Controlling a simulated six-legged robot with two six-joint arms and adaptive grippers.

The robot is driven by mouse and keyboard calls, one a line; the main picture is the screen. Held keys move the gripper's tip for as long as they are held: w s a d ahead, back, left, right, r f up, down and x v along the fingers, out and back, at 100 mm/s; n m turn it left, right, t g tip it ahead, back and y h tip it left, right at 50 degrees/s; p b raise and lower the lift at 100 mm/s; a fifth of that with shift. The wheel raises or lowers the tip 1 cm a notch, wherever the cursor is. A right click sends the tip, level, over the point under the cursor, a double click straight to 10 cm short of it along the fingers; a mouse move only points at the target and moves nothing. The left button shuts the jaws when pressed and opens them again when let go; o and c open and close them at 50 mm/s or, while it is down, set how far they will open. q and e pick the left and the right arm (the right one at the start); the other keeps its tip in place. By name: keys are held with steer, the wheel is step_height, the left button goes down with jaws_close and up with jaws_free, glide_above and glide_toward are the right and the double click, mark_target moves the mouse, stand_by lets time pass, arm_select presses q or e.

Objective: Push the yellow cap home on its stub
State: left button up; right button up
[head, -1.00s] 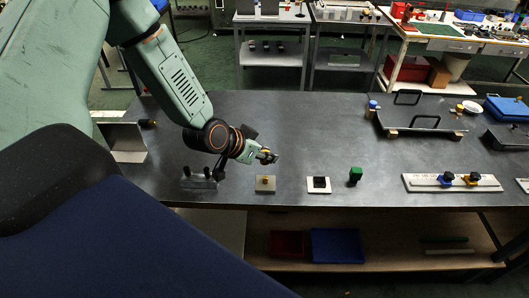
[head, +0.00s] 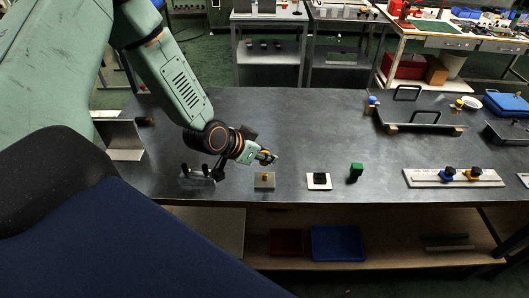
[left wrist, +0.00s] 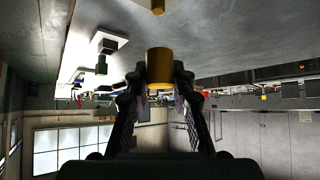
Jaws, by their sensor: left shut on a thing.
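The yellow cap (left wrist: 159,65) is a short cylinder between the fingertips of my left gripper (left wrist: 160,82) in the left wrist view. The gripper is shut on it. In the head view my left gripper (head: 268,158) hangs just above and behind a small pale block (head: 264,184). A brass-coloured stub (head: 265,176) stands upright on this block. The stub's tip (left wrist: 158,6) also shows at the top edge of the left wrist view, apart from the cap. The cap is mostly hidden by the fingers in the head view. My right gripper is not in view.
A grey fixture with black knobs (head: 198,178) stands close on the left.

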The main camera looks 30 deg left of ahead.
mark_target(261, 162)
arm_select(q)
steer(key=shift+w+f+b, duration=0.2)
steer(key=shift+f+b, duration=0.35)
steer(key=shift+f, duration=0.55)
steer(key=shift+f+b, duration=0.3)
steer(key=shift+s+d+f+b, duration=0.1)
steer(key=shift+s+f+b, duration=0.2)
steer(key=shift+b, duration=0.1)
steer(key=shift+w+f, duration=0.1)
steer(key=shift+w, duration=0.15)
steer(key=shift+s, duration=0.25)
steer(key=shift+w, duration=0.15)
steer(key=shift+p, duration=0.4)
